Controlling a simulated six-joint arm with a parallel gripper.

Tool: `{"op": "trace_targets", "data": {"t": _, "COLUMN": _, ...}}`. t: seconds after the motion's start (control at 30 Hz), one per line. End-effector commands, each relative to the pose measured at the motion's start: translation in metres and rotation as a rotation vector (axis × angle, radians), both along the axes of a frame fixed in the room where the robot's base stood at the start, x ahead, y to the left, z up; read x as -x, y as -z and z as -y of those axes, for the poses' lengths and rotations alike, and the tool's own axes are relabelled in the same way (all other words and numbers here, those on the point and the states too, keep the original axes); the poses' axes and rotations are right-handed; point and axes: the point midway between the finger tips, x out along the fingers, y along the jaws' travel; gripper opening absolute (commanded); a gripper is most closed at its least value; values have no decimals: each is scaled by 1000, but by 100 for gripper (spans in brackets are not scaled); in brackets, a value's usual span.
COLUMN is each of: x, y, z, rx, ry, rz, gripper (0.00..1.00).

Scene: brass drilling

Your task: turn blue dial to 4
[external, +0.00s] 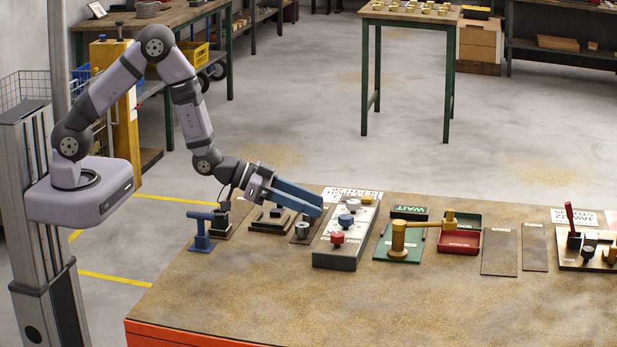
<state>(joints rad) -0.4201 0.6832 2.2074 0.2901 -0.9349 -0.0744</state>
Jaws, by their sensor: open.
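The blue dial (346,220) sits on a pale sloped panel block (338,257) on the bench, between a white dial (353,205) behind it and a red dial (337,239) in front. Its pointer setting and any numbers around it are too small to read. My gripper (319,206) has long blue fingers and is open. It reaches in from the left, with its fingertips near the panel's left edge, up and left of the blue dial. It appears empty and apart from the dial.
A blue T-handled clamp (202,231) stands to the left. The bench front is clear.

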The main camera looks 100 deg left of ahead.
Motion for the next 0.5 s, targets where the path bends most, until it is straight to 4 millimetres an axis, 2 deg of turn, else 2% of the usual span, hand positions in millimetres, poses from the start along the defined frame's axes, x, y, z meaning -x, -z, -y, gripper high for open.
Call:
{"op": "trace_targets", "data": {"t": 0.17, "x": -10, "y": 3, "z": -1, "rx": 1, "ry": 1, "rz": 0, "gripper": 44}}
{"op": "trace_targets", "data": {"t": 0.5, "x": -44, "y": 17, "z": -7, "rx": 3, "ry": 1, "rz": 0, "gripper": 44}}
